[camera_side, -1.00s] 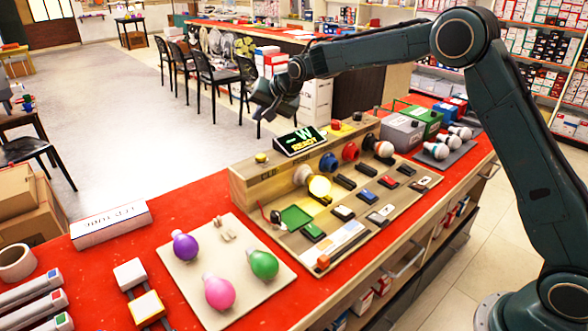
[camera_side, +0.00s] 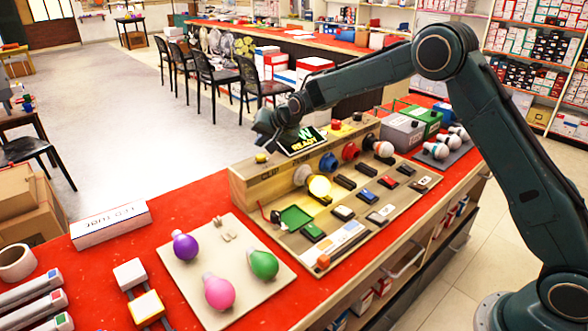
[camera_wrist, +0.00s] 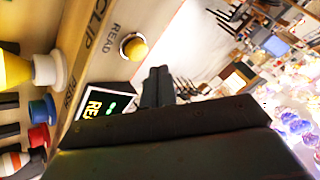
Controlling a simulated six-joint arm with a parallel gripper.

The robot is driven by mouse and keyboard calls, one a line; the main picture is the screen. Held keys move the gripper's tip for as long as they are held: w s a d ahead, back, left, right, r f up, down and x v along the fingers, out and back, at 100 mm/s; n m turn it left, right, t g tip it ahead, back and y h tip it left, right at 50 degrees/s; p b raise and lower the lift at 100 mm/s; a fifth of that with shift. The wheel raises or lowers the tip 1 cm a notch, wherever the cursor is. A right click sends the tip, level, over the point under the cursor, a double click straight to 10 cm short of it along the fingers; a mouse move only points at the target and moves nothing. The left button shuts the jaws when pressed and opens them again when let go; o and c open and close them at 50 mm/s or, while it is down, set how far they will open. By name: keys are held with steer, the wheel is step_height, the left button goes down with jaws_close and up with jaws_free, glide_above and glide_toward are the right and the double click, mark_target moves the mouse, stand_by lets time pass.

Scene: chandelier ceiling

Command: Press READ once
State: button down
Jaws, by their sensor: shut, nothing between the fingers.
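The READ button (camera_side: 261,157) is a small yellow round knob on top of the wooden test bench, left of the tilted black display. In the wrist view the yellow button (camera_wrist: 134,46) sits in a metal ring beside the printed word READ. The display (camera_side: 303,141) shows "W" and "READY" in bright letters; its left part is partly covered by my gripper. My gripper (camera_side: 270,143) is shut and empty, pointing down just above the bench top near the button. In the wrist view its fingertips (camera_wrist: 157,84) appear beside the button, apart from it in the picture.
The wooden bench (camera_side: 250,185) carries a lit yellow bulb (camera_side: 319,187), coloured sockets and several switches. A board (camera_side: 190,265) with purple, pink and green bulbs lies in front. Grey and green boxes (camera_side: 402,133) stand at the right.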

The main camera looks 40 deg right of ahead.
mark_target(263, 157)
steer(key=shift+f, duration=0.65)
steer(key=shift+f, duration=0.9)
stand_by(2.6)
steer(key=shift+r, duration=0.1)
stand_by(0.3)
steer(key=shift+r, duration=0.8)
steer(key=shift+r, duration=0.15)
steer(key=shift+r, duration=2.4)
steer(key=shift+s, duration=0.1)
